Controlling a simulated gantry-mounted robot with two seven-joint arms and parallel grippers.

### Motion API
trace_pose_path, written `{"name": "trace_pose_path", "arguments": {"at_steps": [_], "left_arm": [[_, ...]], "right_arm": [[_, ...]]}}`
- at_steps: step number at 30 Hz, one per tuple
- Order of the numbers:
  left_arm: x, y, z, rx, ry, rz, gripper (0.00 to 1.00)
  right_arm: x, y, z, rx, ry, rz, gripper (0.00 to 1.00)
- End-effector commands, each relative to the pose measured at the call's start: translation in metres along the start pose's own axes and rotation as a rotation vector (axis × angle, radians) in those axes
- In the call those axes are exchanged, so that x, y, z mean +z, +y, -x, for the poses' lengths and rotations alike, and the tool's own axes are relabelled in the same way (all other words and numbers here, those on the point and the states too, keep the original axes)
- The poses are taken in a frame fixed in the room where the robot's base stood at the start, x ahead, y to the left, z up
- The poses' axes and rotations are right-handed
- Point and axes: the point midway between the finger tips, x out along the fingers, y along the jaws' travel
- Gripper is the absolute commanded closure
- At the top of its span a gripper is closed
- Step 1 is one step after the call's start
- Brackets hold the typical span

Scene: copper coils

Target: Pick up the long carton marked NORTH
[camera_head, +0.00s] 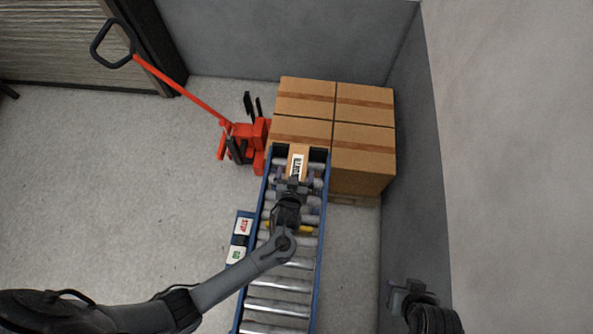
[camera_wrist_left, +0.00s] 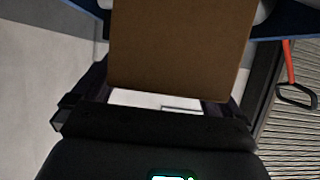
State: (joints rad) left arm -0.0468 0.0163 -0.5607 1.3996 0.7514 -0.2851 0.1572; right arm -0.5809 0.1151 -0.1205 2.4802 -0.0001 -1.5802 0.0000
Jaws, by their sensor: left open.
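A long brown carton (camera_head: 299,150) with a white label lies at the far end of the roller conveyor. The label's dark lettering is sideways and too small to read surely. My left gripper (camera_head: 292,184) is over the conveyor at the near end of this carton and hides part of it. In the left wrist view the carton's brown face (camera_wrist_left: 180,50) fills the upper middle. My left gripper (camera_wrist_left: 155,100) is open there, with a finger on either side of the carton and a pale label strip between them. My right gripper (camera_head: 402,292) is at the lower right, away from the carton; its jaws are unclear.
The blue-sided conveyor (camera_head: 316,250) runs toward the viewer, its near rollers clear. Large stacked boxes (camera_head: 362,148) stand behind and right of it. A red pallet jack (camera_head: 244,131) is at the left. A control box (camera_head: 239,238) sits beside the conveyor. A grey wall closes the right.

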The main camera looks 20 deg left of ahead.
Motion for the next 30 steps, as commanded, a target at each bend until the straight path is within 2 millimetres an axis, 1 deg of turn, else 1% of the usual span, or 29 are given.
{"name": "trace_pose_path", "arguments": {"at_steps": [3,10,11,12,23,24,30], "left_arm": [[0.0003,-0.0004,-0.0071,-0.001,0.0,0.0,0.0],[0.0003,-0.0005,-0.0079,-0.001,-0.001,0.001,0.0],[0.0004,-0.0005,-0.0078,-0.001,-0.001,0.001,0.03],[0.0004,-0.0005,-0.0078,-0.001,-0.001,0.0,0.09],[0.0005,-0.0005,-0.0076,0.0,-0.001,0.0,0.64],[-0.0007,-0.0002,-0.0076,0.0,0.001,0.001,0.66],[-0.0009,-0.0002,-0.0075,0.0,0.001,0.001,0.66]], "right_arm": [[-0.0002,0.0002,-0.0007,0.001,0.001,0.0,0.57],[0.0,0.0013,-0.0006,0.004,0.0,0.004,0.57],[0.0001,0.0015,-0.0006,0.004,0.0,0.004,0.57],[0.0001,0.0017,-0.0007,0.005,0.0,0.006,0.57],[0.0003,0.0024,-0.0007,0.007,0.0,0.008,0.57],[0.0002,0.0024,-0.0006,0.007,0.0,0.008,0.57],[0.0,0.0018,-0.0005,0.005,0.0,0.005,0.57]]}}
